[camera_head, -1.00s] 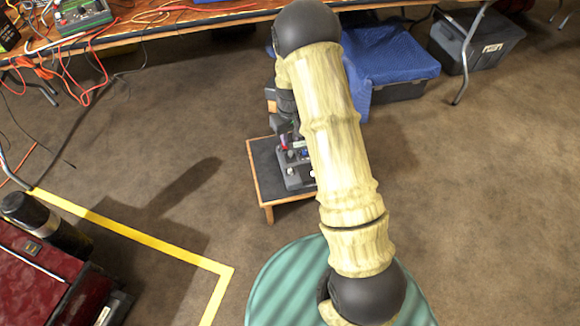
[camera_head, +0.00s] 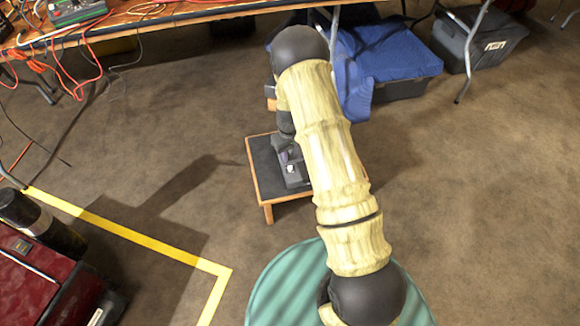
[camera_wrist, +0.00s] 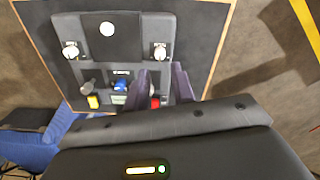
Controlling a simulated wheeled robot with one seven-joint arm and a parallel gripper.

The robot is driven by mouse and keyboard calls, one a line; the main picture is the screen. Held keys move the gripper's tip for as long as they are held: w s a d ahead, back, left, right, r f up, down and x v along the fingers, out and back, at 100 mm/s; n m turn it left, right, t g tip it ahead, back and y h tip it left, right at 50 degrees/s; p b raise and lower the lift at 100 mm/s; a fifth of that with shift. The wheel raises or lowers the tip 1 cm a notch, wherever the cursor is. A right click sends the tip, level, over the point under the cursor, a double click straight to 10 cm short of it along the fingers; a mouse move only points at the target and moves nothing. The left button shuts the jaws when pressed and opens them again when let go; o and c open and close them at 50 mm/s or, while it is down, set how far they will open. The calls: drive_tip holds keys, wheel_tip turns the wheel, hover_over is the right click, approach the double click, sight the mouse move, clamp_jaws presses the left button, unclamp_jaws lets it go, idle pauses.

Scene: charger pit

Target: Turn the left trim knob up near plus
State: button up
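A dark control box (camera_wrist: 130,60) shows in the wrist view, with two pale knobs near its upper edge. One knob (camera_wrist: 70,50) is at left and the other knob (camera_wrist: 160,48) at right; their labels are too small to read. My gripper (camera_wrist: 162,75) is open and empty, its two fingers apart over the lower right of the box. The right-hand knob lies just beyond the fingertips, in line with the gap; I cannot tell how high above it they are. In the head view my arm and gripper hide most of the box (camera_head: 294,178).
The box rests on a low wood-edged stand (camera_head: 262,172). Also on it are a round white part (camera_wrist: 107,29), a blue control (camera_wrist: 120,84), a yellow one (camera_wrist: 93,102) and a red one (camera_wrist: 155,102). A blue cover (camera_head: 385,55) lies behind.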

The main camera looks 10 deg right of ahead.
sight(290, 167)
wheel_tip(290, 167, down, 6)
drive_tip(key=shift+f+b, duration=0.15)
drive_tip(key=shift+b, duration=0.85)
clamp_jaws()
